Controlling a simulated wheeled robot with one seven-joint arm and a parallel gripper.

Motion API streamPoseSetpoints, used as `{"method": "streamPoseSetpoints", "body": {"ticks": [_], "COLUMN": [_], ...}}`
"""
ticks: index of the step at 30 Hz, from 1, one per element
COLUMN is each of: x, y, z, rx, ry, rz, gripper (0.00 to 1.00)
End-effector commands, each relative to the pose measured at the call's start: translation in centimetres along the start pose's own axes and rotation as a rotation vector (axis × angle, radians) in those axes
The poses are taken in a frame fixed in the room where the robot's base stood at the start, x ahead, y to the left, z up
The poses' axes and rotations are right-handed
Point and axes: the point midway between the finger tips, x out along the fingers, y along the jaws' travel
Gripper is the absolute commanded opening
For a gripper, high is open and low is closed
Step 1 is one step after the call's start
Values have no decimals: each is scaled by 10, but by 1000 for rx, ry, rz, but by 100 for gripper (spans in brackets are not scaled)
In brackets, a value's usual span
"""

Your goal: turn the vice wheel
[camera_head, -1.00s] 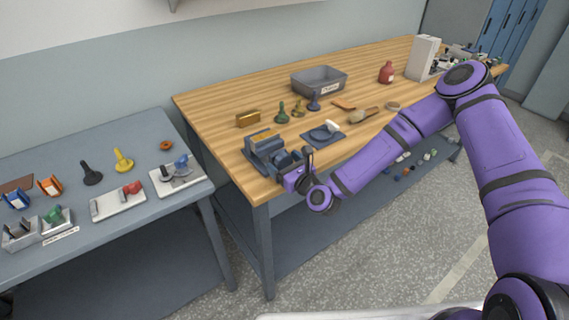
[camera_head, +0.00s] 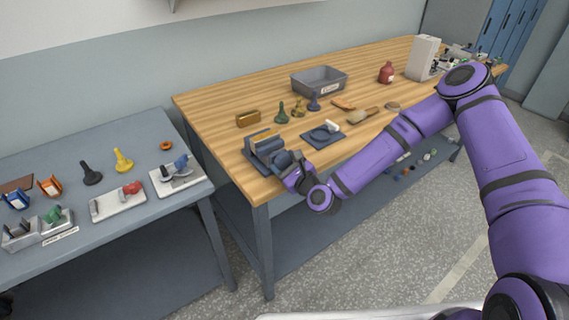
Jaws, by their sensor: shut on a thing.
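The vice (camera_head: 262,152) is a blue-grey block with an orange-brown piece between its jaws, at the front left corner of the wooden bench. Its wheel (camera_head: 284,158) is on the side toward my arm and is mostly hidden by my gripper. My gripper (camera_head: 291,170) is at the wheel, shut on it. The fingertips are small and partly covered by my purple wrist, so the exact hold on the rim is hard to see.
The wooden bench (camera_head: 222,108) carries a grey bin (camera_head: 319,81), a dark plate with a round piece (camera_head: 322,134), a brass block (camera_head: 248,119), several bobbin-like pieces and a red bottle (camera_head: 386,72). A lower grey table (camera_head: 135,150) with fixtures stands at left.

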Motion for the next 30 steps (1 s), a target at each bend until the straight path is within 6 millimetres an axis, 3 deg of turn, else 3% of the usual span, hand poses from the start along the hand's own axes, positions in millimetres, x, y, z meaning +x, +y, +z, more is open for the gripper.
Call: {"method": "streamPoseSetpoints", "body": {"ticks": [30], "x": [0], "y": [-3], "z": [2], "rx": [-969], "ry": [-1], "rz": [2], "gripper": [37]}}
